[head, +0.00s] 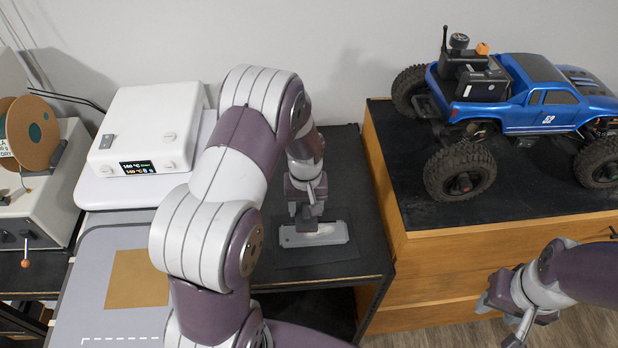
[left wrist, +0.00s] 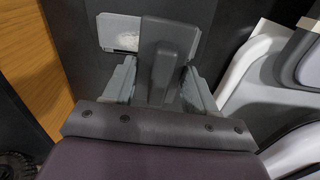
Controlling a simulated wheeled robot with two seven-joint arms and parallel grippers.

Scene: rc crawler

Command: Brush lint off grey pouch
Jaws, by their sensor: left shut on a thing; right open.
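The grey pouch (head: 338,236) lies flat on a dark mat on the black shelf top, in the middle of the head view. A whitish lint patch (head: 324,230) shows on it, also in the left wrist view (left wrist: 124,42). My left gripper (head: 306,202) is above the pouch, shut on a dark grey brush (left wrist: 160,62). The brush hangs down over the pouch and hides part of it; I cannot tell whether it touches. My right gripper (head: 508,315) is open and empty at the lower right, away from the pouch.
A blue RC crawler (head: 545,95) stands on the wooden cabinet (head: 425,265) at right. A white device with a display (head: 140,135) stands at left, near a spool (head: 32,130). A grey mat with a tan square (head: 135,280) lies at lower left.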

